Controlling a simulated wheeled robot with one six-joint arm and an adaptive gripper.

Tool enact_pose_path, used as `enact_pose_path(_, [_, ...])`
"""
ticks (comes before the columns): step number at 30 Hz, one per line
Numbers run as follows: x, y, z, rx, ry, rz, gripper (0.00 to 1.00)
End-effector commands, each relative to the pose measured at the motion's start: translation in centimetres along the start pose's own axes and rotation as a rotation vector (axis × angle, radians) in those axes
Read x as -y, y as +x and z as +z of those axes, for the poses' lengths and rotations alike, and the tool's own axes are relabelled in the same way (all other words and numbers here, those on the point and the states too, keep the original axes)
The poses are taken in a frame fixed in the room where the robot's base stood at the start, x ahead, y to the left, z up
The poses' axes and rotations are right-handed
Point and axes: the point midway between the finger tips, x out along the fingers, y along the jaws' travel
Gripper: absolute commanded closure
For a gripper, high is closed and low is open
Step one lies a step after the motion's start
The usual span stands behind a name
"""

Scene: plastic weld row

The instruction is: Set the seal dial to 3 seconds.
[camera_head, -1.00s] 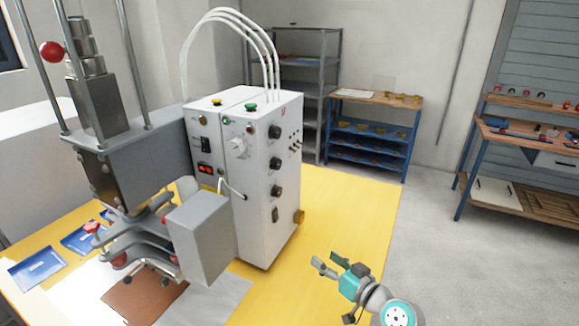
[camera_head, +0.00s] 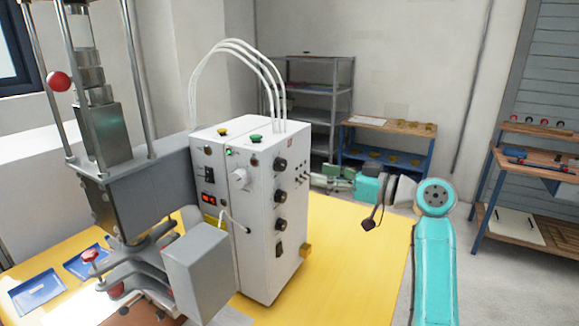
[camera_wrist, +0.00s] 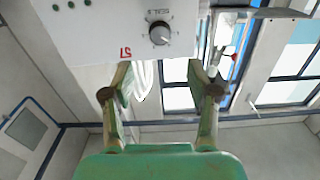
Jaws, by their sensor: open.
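The white control box (camera_head: 258,255) stands on the yellow table. On its right face, the seal dial (camera_head: 281,164) is the top one of three black knobs. In the wrist view the seal dial (camera_wrist: 160,33) is a grey-rimmed dark knob with a "SEAL" label, seen upside down; its setting is too small to read. My gripper (camera_head: 318,180) is beside the box's right face, level with its upper part, apart from the dial. In the wrist view my gripper (camera_wrist: 158,75) has its two green fingers spread, with nothing between them.
A grey press (camera_head: 140,185) stands left of the box. Small sockets (camera_head: 301,175) are right of the dial, and white hoses (camera_head: 235,55) arch above. A white dial (camera_head: 240,178) is on the left face.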

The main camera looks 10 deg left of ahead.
Motion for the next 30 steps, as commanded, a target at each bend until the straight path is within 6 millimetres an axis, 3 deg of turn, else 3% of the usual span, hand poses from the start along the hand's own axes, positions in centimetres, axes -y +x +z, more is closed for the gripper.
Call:
enact_pose_path(15, [0.1, 8.3, 0.1, 0.0, 0.001, -0.001, 0.41])
enact_pose_path(21, [0.0, 9.8, 0.0, 0.0, 0.0, 0.001, 0.41])
enact_pose_path(30, [0.0, 10.0, 0.1, 0.0, 0.0, 0.002, 0.41])
